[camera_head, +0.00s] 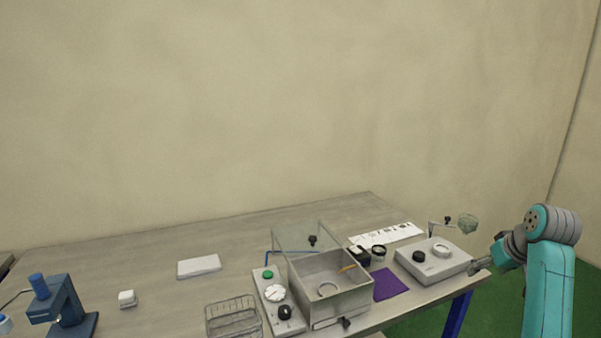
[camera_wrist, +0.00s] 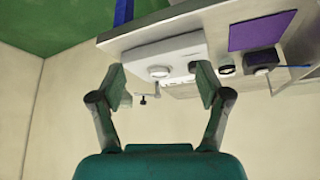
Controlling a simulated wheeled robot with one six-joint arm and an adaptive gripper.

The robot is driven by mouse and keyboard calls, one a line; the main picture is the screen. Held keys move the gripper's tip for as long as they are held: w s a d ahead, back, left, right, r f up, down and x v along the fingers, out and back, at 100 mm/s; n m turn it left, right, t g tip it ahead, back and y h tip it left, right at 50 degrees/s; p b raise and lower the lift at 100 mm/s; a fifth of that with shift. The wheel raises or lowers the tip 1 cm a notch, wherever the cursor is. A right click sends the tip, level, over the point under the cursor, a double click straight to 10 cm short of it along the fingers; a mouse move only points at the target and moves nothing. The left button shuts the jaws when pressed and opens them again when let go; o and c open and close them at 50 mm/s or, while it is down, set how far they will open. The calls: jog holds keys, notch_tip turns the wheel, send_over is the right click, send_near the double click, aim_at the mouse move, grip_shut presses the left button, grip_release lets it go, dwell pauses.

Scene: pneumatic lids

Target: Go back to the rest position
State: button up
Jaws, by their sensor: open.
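My gripper (camera_head: 482,265) is at the right end of the table in the head view, beside the white device with a black knob (camera_head: 433,260). In the wrist view my gripper (camera_wrist: 162,88) has its two fingers spread wide with nothing between them. The white device (camera_wrist: 185,48) lies beyond the fingertips there. My teal arm stands at the right edge of the head view. I cannot tell the exact gap between the fingers and the device.
The table (camera_head: 150,255) bears a grey box (camera_head: 330,290) with a raised clear lid (camera_head: 303,237), a control panel (camera_head: 268,300), a wire basket (camera_head: 233,318), a purple mat (camera_head: 391,284) and a blue microscope-like device (camera_head: 62,308). Green floor (camera_head: 500,305) is free at the right.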

jog(key=s+a+f+t, duration=0.1)
jog(key=s+a+f, duration=0.15)
jog(key=f, duration=0.45)
jog(key=s+a+f, duration=0.1)
jog(key=a+f, duration=0.3)
jog(key=f, duration=0.3)
jog(key=s+a+f+t, duration=0.1)
jog(key=s+a+f, duration=0.15)
jog(key=f, duration=0.45)
jog(key=s+a+f+t+h, duration=0.1)
jog(key=s+a+f+t, duration=0.1)
jog(key=s+a+f, duration=1)
jog(key=s+a+r+t, duration=0.1)
jog(key=s+a, duration=0.2)
jog(key=s, duration=0.8)
jog(key=s+a+r+t, duration=0.1)
jog(key=s+a, duration=0.2)
jog(key=s, duration=0.8)
jog(key=s+a+r+t+y, duration=0.1)
jog(key=s+a+r+t, duration=0.1)
jog(key=s+r, duration=1.2)
jog(key=shift+s+a+t, duration=0.25)
jog(key=shift+s+t, duration=0.05)
jog(key=shift+s, duration=0.5)
